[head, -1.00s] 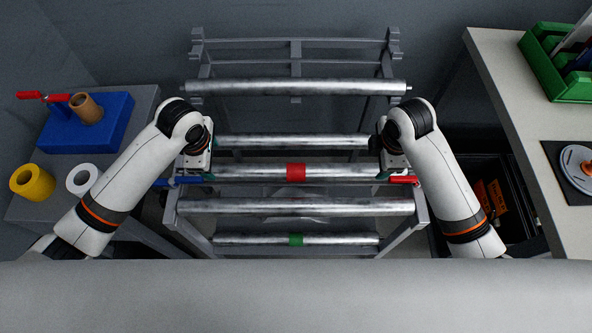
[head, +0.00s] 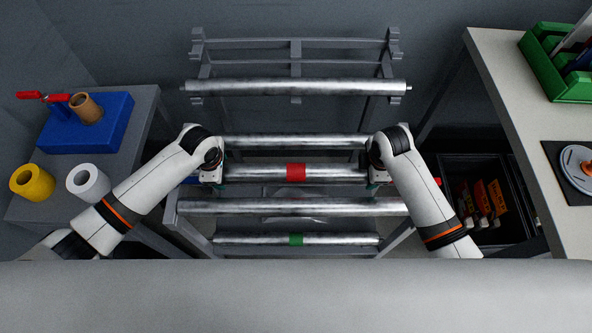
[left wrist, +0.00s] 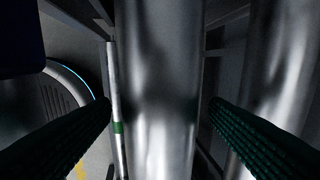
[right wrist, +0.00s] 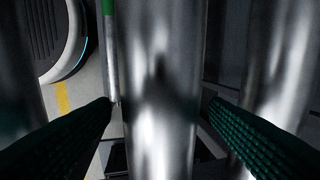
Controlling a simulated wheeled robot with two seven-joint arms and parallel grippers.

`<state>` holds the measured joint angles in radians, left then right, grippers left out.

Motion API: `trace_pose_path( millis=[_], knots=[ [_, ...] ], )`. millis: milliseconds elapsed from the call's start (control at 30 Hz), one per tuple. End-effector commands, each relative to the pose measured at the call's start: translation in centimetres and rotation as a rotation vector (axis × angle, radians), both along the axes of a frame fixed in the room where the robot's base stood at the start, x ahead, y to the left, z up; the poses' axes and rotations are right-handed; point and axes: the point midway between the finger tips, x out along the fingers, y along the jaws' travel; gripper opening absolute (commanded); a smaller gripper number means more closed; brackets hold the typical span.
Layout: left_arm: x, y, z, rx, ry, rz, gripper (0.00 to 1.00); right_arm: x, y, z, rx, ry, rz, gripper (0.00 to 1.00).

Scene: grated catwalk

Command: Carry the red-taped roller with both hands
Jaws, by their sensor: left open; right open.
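The red-taped roller (head: 335,173) lies level across the grey rack, its red band (head: 296,172) at the middle. My left gripper (head: 216,182) is at its left part and my right gripper (head: 373,183) at its right part. In the left wrist view a metal roller (left wrist: 160,70) runs between the open green fingers (left wrist: 160,108), with a gap showing on each side. The right wrist view shows the same, a roller (right wrist: 158,70) between open fingers (right wrist: 160,108). The roller's ends are hidden behind my arms in the head view.
Bare rollers lie behind (head: 295,87) and in front (head: 290,207) of it, and a green-taped roller (head: 340,240) lies lower. A left bench (head: 40,213) holds a blue block and rings. A right bench (head: 495,75) has a green bin; a dark crate (head: 480,165) stands below.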

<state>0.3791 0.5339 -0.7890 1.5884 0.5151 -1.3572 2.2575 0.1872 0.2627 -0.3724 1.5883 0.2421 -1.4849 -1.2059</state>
Motion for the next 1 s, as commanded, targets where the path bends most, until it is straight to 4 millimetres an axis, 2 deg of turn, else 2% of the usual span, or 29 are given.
trace_pose_path(
  millis=[33,67,433,700,1000],
  knots=[
    [0.0,-0.02,0.01,0.0,0.0,0.0,0.65,0.0,0.0,0.01,0.0,0.0,0.0,0.65],
    [0.0,-0.02,0.01,0.0,0.0,0.0,0.6,0.0,0.0,0.01,0.0,0.0,0.0,0.6],
    [-0.01,-0.03,0.03,-0.001,0.0,0.0,0.0,0.0,-0.01,0.03,0.0,0.0,0.0,0.0],
    [-0.01,-0.02,0.03,-0.001,0.0,0.0,0.0,0.01,-0.02,0.04,0.0,0.0,0.0,0.0],
    [0.1,-0.04,0.99,-0.002,-0.003,0.0,0.0,0.12,-0.01,1.0,0.0,-0.004,-0.001,0.0]
  ],
)
